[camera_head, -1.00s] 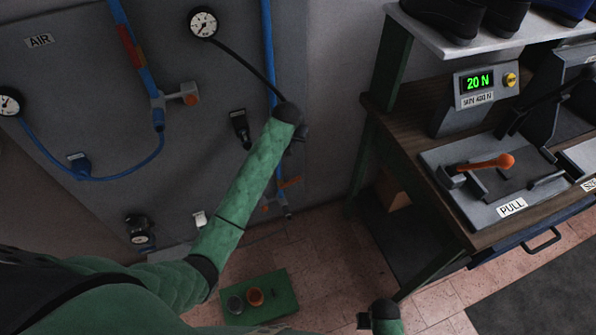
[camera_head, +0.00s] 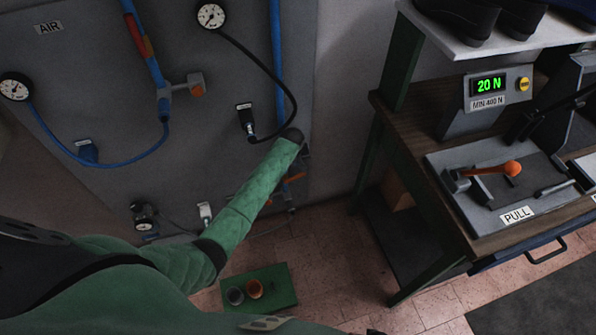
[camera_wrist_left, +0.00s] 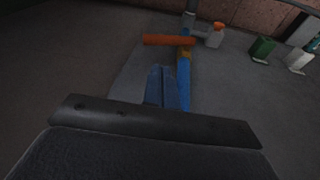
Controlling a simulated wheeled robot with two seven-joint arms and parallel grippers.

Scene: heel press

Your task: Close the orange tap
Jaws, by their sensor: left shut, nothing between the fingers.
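The orange tap handle (camera_head: 293,177) sits on the lower part of the right blue pipe, on the grey wall panel. In the left wrist view the orange handle (camera_wrist_left: 165,40) lies crosswise to the blue pipe. My left arm reaches across the panel, and its dark wrist end is just above the tap in the head view. The fingers are hard to make out there. In the left wrist view my left gripper (camera_wrist_left: 163,85) is shut and empty, close to the pipe and apart from the handle. My right gripper is not clearly in view.
Another valve with an orange knob (camera_head: 197,89) is on the left blue pipe. A gauge (camera_head: 211,16) has a black hose passing near my left wrist. A green tray (camera_head: 283,290) lies on the floor. A workbench (camera_head: 400,110) stands to the right.

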